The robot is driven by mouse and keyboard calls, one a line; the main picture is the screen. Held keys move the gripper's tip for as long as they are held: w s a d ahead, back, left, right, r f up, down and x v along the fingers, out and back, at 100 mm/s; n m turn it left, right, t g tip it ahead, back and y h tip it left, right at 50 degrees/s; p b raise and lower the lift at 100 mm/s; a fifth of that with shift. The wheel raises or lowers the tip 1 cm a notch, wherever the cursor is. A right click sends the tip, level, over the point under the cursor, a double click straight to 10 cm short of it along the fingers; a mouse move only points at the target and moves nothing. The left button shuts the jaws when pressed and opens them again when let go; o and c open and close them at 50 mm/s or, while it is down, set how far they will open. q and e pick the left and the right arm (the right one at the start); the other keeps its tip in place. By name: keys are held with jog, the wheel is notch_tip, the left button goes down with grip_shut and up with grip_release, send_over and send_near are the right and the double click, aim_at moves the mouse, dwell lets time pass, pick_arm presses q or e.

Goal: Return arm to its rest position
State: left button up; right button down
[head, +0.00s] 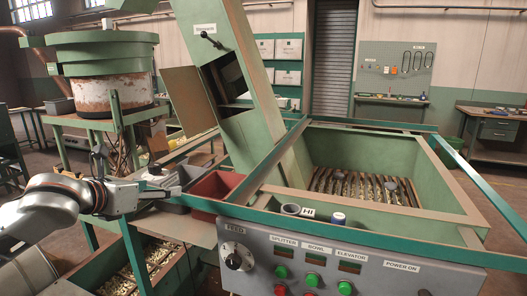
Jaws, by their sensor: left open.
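My left arm comes in from the left, and its gripper (168,184) is open. It points right, over the near-left corner of the green machine, beside a grey bin (188,173) and to the left of a red bin (216,186). I see nothing held between its fingers, though they are small and dark here. My right arm and gripper are out of view.
The control panel (350,268) with a knob and buttons is at the front. A crate of nuts (125,268) is below my gripper.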

pick_arm(q)
jog(key=s+d+f+n, duration=0.25)
jog(key=f+n, duration=0.35)
jog(key=f, duration=0.3)
jog(key=s+d+f+n+h, duration=0.1)
jog(key=s+d+f+n, duration=0.15)
jog(key=f+n, duration=0.45)
jog(key=s+d+f+n, duration=0.2)
jog(key=d+f+n, duration=0.15)
jog(key=f, duration=0.75)
jog(key=s+a+f+n+g+y, duration=0.1)
jog(key=s+a+f+n, duration=0.1)
jog(key=s+f+n, duration=0.7)
jog(key=s+a+f+n+g+y, duration=0.1)
jog(key=s+f+n+y, duration=0.1)
jog(key=s+f+n, duration=0.8)
jog(key=s+f, duration=0.4)
jog(key=s, duration=0.1)
jog(key=shift+s+a+g, duration=0.3)
jog(key=shift+s+a, duration=0.1)
jog(key=shift+f, duration=0.1)
